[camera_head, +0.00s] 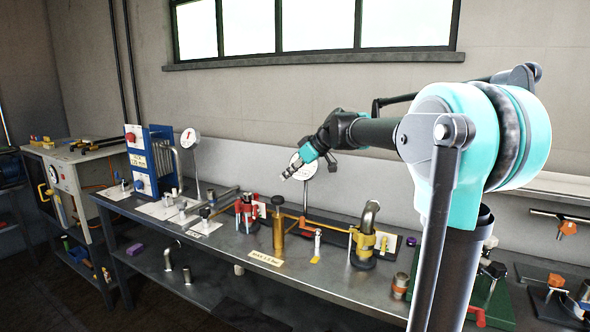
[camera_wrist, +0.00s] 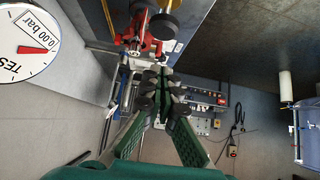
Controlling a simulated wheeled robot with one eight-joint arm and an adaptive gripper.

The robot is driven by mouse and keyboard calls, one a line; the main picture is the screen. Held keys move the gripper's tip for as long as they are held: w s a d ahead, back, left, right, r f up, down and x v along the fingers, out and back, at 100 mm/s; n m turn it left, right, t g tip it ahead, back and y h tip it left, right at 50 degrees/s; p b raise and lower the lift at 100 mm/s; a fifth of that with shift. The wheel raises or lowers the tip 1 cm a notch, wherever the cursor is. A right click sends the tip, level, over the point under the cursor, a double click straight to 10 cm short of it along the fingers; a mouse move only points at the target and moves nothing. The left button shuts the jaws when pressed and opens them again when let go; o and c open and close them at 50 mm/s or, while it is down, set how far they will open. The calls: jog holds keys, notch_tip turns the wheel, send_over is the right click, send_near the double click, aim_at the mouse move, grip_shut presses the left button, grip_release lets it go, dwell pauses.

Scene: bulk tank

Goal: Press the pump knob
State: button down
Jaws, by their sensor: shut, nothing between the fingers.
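A brass pump cylinder (camera_head: 278,234) stands upright on the bench, with a black round knob (camera_head: 277,201) on top. My gripper (camera_head: 287,176) is up in the air above the bench, apart from the knob and higher than it in the head view. In the wrist view its green fingers (camera_wrist: 163,78) are closed together and empty. A black round knob (camera_wrist: 163,26) shows at the top of the wrist view, beyond the fingertips and close to red valve parts; I cannot tell for sure whether it is the pump's knob.
A round gauge (camera_wrist: 28,45) reads 0.00 bar at the left of the wrist view. A blue unit (camera_head: 151,160) is at the bench's far left. The air above the bench is largely free.

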aim_at(283, 199)
jog(key=x, duration=0.3)
jog(key=shift+a+f, duration=0.2)
notch_tip(283, 199, down, 2)
jog(key=shift+d+f, duration=0.15)
jog(key=shift+f, duration=0.75)
jog(key=shift+f, duration=1.75)
